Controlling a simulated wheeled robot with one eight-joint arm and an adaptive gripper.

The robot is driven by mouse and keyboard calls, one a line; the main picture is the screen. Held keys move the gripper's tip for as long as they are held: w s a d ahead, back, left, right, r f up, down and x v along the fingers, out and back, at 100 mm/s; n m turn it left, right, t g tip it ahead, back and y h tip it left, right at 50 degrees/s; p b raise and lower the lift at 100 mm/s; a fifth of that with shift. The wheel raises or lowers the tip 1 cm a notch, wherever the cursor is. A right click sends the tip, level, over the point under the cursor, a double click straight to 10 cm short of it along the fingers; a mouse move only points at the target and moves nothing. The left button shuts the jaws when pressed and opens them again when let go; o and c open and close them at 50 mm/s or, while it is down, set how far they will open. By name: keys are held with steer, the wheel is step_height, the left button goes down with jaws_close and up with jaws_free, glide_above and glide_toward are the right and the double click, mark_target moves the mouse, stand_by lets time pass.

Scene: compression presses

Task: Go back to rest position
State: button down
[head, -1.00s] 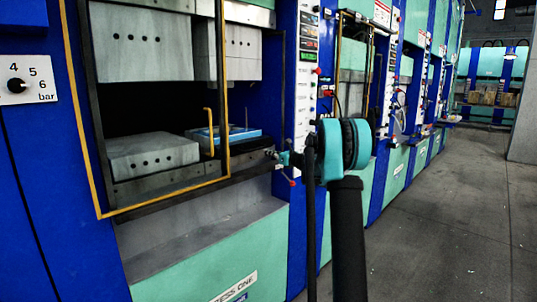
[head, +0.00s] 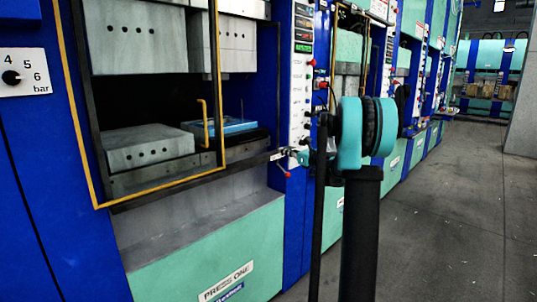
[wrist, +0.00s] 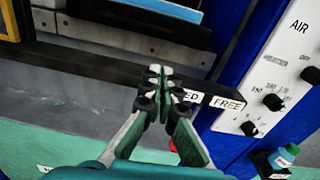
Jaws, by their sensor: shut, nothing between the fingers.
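My gripper (wrist: 160,82) is shut and empty in the wrist view, its fingertips together in front of the dark ledge of the press. In the head view my gripper (head: 292,156) is small, beside the front right edge of the open press, outside its opening. My teal and black arm reaches to it from the right. The blue tray (head: 228,126) lies inside the press, right of a grey block (head: 140,147). Part of a blue piece (wrist: 172,8) also shows at the top of the wrist view.
A yellow frame (head: 150,190) borders the press opening. The grey floor (head: 450,220) on the right is clear, along a row of presses.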

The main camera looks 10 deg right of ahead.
steer(key=s+a+f+n+g+h, duration=0.1)
steer(key=s+a+f+n+g, duration=0.15)
steer(key=s+f+n, duration=0.4)
steer(key=s+a+f+n+g+h, duration=0.2)
steer(key=s+a+f+n, duration=0.15)
steer(key=s, duration=0.65)
steer(key=s+a+f+n+g+h, duration=0.1)
steer(key=s+a+f+n+g, duration=0.1)
steer(key=s+a+f+n, duration=0.45)
steer(key=s+d+f+n+g+h, duration=0.1)
steer(key=s+d+f+n+h, duration=0.1)
steer(key=s, duration=0.7)
steer(key=s+d+f+n+g+h, duration=0.1)
steer(key=s+d+f+n, duration=0.3)
steer(key=s, duration=0.4)
steer(key=s+d+f+n+g+h, duration=0.1)
steer(key=s+d+f+n+h, duration=0.3)
steer(key=s, duration=0.5)
steer(key=shift+s+f+n, duration=0.3)
steer(key=shift+f+n, duration=0.35)
steer(key=shift+f, duration=0.25)
